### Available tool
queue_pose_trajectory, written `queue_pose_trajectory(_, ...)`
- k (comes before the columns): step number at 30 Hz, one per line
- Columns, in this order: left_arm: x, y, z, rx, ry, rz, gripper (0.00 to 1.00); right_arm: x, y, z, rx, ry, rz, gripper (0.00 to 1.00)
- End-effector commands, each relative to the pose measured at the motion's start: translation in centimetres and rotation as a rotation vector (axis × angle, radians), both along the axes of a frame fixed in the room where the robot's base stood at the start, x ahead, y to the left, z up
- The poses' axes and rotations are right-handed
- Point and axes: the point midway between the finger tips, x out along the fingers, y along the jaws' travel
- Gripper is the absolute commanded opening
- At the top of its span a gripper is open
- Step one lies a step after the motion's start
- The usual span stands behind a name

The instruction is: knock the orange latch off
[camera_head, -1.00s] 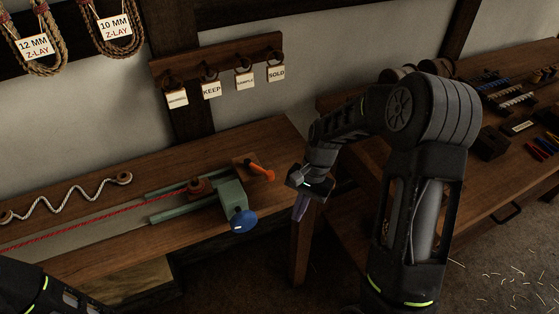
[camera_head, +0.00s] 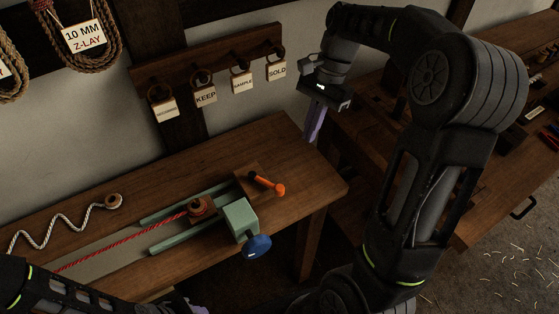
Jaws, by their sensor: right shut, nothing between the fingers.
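The orange latch (camera_head: 267,184) is a short lever with a round knob at its right end. It sits at a wooden block (camera_head: 246,172) near the right end of the bench, beside the green carriage (camera_head: 240,219) with its blue knob (camera_head: 257,247). My right gripper (camera_head: 312,134) has purple fingers that are shut and empty, pointing down. In the picture it is above and to the right of the latch, clearly apart from it. My left arm enters at the bottom left; a bit of purple of the left gripper (camera_head: 197,309) shows at the bottom edge, mostly cut off.
A red rope (camera_head: 130,240) runs to a wooden piece (camera_head: 201,208) between green rails. A white wavy rope (camera_head: 65,222) lies on the bench (camera_head: 300,165). Tags hang on a wall rack (camera_head: 215,60) behind. Another bench (camera_head: 480,190) stands at the right.

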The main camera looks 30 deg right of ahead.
Motion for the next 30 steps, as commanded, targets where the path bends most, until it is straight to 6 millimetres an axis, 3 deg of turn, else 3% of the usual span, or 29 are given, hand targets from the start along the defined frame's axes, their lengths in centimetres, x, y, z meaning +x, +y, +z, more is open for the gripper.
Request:
queue_pose_trajectory(14, -0.1, 0.0, -0.8, 0.000, 0.001, 0.000, 0.36, -0.1, 0.2, -0.7, 0.000, 0.000, 0.000, 0.00)
queue_pose_trajectory(22, 0.0, 0.0, -3.8, 0.000, -0.001, 0.000, 0.36, -0.4, 1.2, -3.6, 0.001, 0.001, 0.002, 0.00)
queue_pose_trajectory(25, 0.0, 0.0, -4.7, 0.000, -0.002, 0.001, 0.36, -0.7, 1.9, -5.5, 0.002, 0.002, 0.003, 0.00)
queue_pose_trajectory(30, 0.0, 0.0, -4.0, 0.000, -0.002, 0.001, 0.36, -1.1, 3.2, -8.4, 0.002, 0.005, 0.003, 0.00)
